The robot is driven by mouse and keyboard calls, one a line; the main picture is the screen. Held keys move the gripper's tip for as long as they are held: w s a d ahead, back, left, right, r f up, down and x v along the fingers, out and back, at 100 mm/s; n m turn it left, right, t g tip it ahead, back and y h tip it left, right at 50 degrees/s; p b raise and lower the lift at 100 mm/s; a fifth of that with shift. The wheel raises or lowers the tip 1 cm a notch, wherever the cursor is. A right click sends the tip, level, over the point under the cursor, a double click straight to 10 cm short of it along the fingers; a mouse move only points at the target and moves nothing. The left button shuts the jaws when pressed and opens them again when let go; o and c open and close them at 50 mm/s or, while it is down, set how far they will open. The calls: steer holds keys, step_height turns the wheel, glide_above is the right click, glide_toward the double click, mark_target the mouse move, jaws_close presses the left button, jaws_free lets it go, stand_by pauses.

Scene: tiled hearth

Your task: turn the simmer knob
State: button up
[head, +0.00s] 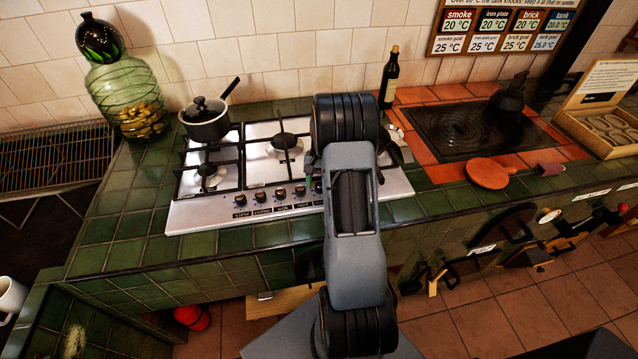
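A row of small dark knobs (280,194) runs along the front of the steel gas hob (185,218). Small dark labels sit below them, too small to read surely, so I cannot tell which knob is the simmer knob. My own arm rises through the middle of the view and covers the right part of the hob front, and may hide more knobs.
A lidded pot (206,124) sits at the hob's back left, its handle pointing up right. A green glass jar (128,95) stands left of it. A dark bottle (389,78) stands behind. A black hotplate (465,130) lies right. Green tiled counter (140,252) fronts the hob.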

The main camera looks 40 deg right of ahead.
steer(key=shift+o, duration=0.2)
steer(key=v, duration=1.3)
steer(key=shift+r, duration=0.3)
steer(key=shift+w+d, duration=0.15)
